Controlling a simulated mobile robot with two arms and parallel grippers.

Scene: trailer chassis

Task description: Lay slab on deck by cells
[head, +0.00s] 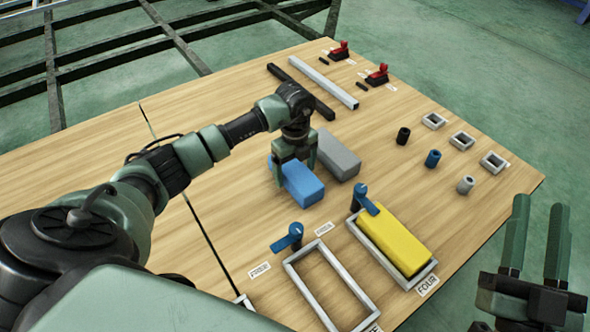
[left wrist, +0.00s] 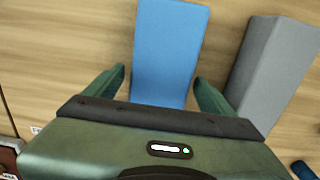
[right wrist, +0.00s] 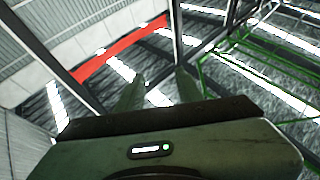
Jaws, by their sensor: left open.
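A blue slab (head: 303,183) lies on the wooden deck (head: 227,108), with a grey slab (head: 338,155) beside it to the right. A yellow slab (head: 394,240) sits inside the frame cell labelled FOUR (head: 366,245). The neighbouring frame cell (head: 330,285) to its left is empty. My right gripper (head: 537,240) is open and empty, off the deck's right edge.
Blue clamps (head: 290,237) stand at the cells' far ends. Black, blue and grey cylinders (head: 433,158) and small square frames (head: 462,140) are at the right. Long bars (head: 323,82) and red clamps (head: 378,74) lie at the back. The left deck is clear.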

